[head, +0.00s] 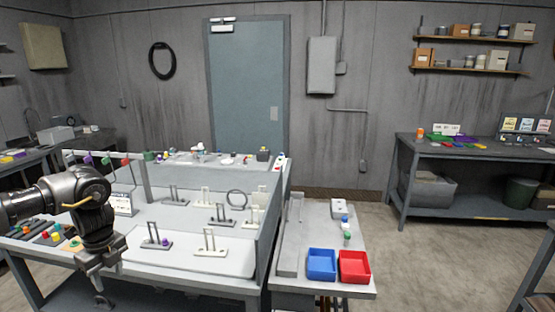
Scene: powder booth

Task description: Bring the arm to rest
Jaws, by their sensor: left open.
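My left arm comes in from the left edge and bends downward in the head view. Its gripper (102,298) hangs pointing down in front of the near left edge of the white-topped booth table (190,268). The jaws are open, and I see nothing held between them. The fingertips are small and dark at the bottom of the picture. My right arm and gripper are not in view.
Small coloured parts (52,237) lie close to my left arm. A side table to the right holds a blue bin (321,265) and a red bin (354,267). Open floor (420,265) lies further right.

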